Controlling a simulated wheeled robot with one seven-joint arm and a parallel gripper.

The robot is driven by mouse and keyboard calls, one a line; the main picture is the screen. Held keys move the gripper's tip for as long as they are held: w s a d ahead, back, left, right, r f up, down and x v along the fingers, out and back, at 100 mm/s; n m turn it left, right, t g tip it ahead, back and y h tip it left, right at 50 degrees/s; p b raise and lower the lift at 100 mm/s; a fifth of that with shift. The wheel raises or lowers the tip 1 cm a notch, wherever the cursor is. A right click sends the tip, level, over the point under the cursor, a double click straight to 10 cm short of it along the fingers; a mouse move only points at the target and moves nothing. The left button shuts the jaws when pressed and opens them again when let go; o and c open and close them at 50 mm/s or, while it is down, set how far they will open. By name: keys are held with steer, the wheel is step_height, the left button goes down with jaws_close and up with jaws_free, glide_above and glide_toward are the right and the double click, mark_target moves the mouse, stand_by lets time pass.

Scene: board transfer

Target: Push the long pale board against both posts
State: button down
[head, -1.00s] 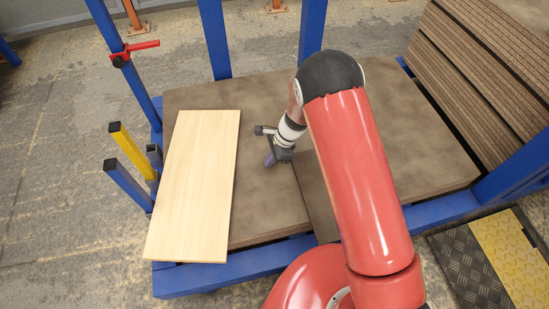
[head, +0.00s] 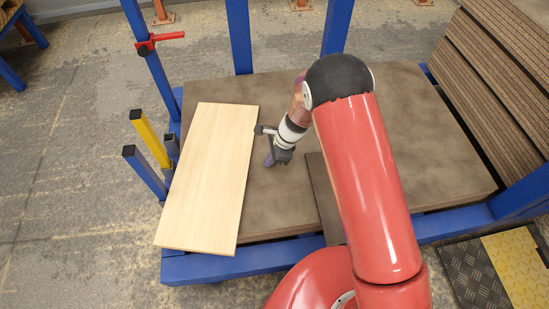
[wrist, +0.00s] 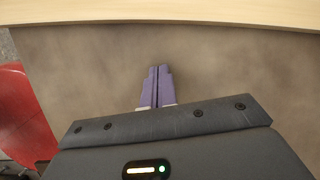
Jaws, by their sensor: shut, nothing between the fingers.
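The long pale board (head: 208,180) lies flat on the brown panel at the left, its near end over the blue frame's edge. At its left stand a short blue post (head: 145,173) and a yellow post (head: 149,138), with a shorter dark blue stub (head: 172,148) behind. Its left edge looks close to them; I cannot tell whether they touch. My gripper (head: 269,161) is to the right of the board, low over the panel, with a small gap to its right edge. In the wrist view the purple fingers (wrist: 160,68) are together and empty, short of the board's edge (wrist: 160,14).
A brown panel (head: 400,130) covers the blue-framed cart. Tall blue uprights (head: 338,25) stand at the back, and one at the left carries a red handle (head: 160,41). Stacked brown boards (head: 490,75) lean at the right. The panel between gripper and board is clear.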

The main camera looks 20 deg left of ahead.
mark_target(249, 166)
steer(key=shift+s+a+p, duration=0.1)
steer(key=shift+s+a, duration=0.4)
steer(key=shift+a, duration=0.3)
steer(key=shift+s+a+p, duration=0.1)
steer(key=shift+s+a, duration=0.35)
steer(key=shift+a, duration=0.3)
steer(key=shift+s+a+p, duration=0.1)
steer(key=shift+s+a, duration=0.4)
steer(key=shift+a, duration=0.3)
steer(key=shift+s+a, duration=0.3)
steer(key=shift+a, duration=0.05)
steer(key=shift+s, duration=0.1)
steer(key=shift+w+d, duration=0.7)
steer(key=shift+d, duration=0.3)
steer(key=shift+w+d+r+p, duration=0.15)
steer(key=shift+r+p, duration=0.3)
steer(key=shift+r, duration=1)
step_height(249, 166, up, 4)
steer(key=shift+r, duration=0.1)
